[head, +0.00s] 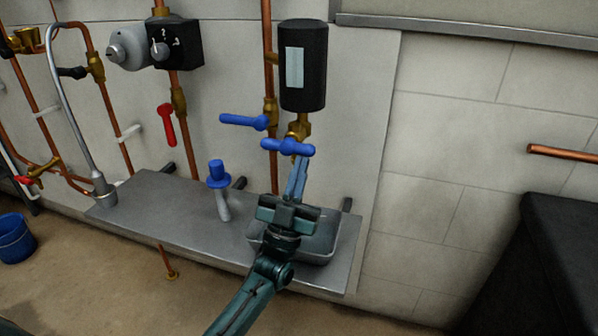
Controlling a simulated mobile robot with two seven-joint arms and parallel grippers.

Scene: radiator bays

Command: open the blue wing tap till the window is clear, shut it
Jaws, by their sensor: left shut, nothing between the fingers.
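The blue wing tap (287,146) sits on a brass fitting below a black cylinder. Its handle lies roughly across the picture. The window (295,67) is a pale, whitish-grey strip on the front of the black cylinder (316,90). My left gripper (300,160) points up from below, its shut fingertips just under the tap handle. I cannot tell whether they touch it. Nothing shows between the fingers. A metal tray (325,240) stands on the shelf below the tap, partly hidden by my left arm. My right gripper is not in view.
A blue lever (243,121) is close at the left of the wing tap. A blue-topped grey piece (218,180) stands on the metal shelf (165,215). A red lever (167,124) hangs further left. A black box (550,260) stands at the right. Bare wall lies between.

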